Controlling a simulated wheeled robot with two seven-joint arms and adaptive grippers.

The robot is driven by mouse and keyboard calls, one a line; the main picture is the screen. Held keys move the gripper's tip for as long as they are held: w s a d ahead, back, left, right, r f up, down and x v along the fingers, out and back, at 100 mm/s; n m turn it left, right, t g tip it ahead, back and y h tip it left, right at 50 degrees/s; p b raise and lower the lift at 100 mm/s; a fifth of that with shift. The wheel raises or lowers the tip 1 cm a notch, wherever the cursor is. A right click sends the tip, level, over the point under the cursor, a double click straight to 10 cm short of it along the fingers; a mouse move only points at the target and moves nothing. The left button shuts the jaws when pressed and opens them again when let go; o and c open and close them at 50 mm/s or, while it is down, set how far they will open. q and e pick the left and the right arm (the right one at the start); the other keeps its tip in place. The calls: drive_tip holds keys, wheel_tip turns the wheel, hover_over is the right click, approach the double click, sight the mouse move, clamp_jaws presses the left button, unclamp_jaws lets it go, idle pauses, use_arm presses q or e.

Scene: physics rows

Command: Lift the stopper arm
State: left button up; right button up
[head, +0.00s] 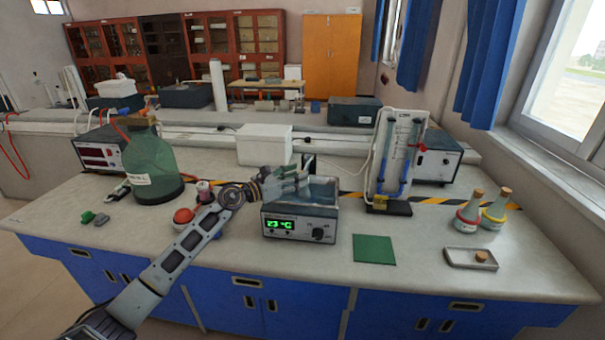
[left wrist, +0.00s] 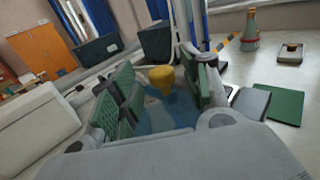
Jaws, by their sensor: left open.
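My left gripper (head: 298,181) is open and hangs over the water bath (head: 300,226), a grey box with a green display and a black knob. Its two green finger pads show in the left wrist view (left wrist: 160,98). A yellow knob-like piece (left wrist: 162,78) shows in the gap between them; I cannot tell whether it lies between the fingers or beyond. The glass apparatus with blue tubing (head: 393,155) stands right of the bath on a dark base. A red lever-like piece (head: 420,147) sticks out at its right side. Which part is the stopper arm is unclear. My right gripper is out of view.
A green bottle (head: 153,165) and a red-topped item (head: 184,216) stand left of the bath. Two stoppered flasks (head: 469,212) and a small tray (head: 471,258) are at right. A green mat (head: 374,249) lies in front, with bare bench around it.

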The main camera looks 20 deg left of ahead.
use_arm(q)
drive_tip(key=shift+x, duration=1.45)
clamp_jaws()
